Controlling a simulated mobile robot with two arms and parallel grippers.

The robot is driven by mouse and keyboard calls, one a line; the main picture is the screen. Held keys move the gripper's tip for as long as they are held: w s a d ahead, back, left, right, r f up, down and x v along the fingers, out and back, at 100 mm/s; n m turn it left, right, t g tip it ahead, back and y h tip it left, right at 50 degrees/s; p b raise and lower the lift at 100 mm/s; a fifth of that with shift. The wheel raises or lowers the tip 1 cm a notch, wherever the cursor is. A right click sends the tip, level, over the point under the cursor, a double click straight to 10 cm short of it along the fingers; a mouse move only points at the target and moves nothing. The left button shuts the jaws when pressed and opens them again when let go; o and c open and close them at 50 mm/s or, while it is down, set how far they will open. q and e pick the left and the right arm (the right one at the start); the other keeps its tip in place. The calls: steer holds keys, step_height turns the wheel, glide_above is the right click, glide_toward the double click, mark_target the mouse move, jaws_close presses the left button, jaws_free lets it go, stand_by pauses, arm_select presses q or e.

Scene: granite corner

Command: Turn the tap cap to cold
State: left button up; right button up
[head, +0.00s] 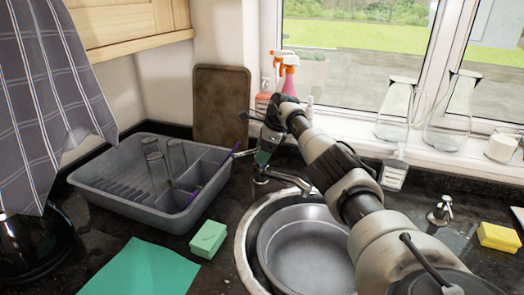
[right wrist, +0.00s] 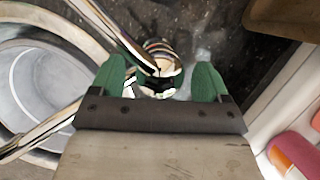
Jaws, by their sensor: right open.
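The chrome tap stands behind the sink, and its spout (head: 288,181) reaches right over the basin in the head view. In the right wrist view the tap cap (right wrist: 163,66) is a shiny round metal top, with the spout (right wrist: 112,30) running past it to the upper left. My right gripper (head: 263,155) is above the tap, pointing down, and hides the cap in the head view. In the right wrist view its green fingertips (right wrist: 160,80) are apart, one on each side of the cap. I cannot tell whether either touches it. My left gripper is out of view.
A grey dish rack (head: 125,200) stands left of the sink (head: 242,250), with a green sponge (head: 208,239) between them. A brown board (head: 220,105) leans behind. Spray bottles (head: 289,80) stand close behind my right gripper. Glass flasks (head: 395,110) line the sill.

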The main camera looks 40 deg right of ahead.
steer(key=shift+f, duration=0.2)
steer(key=c, duration=1.2)
steer(key=shift+c, duration=0.3)
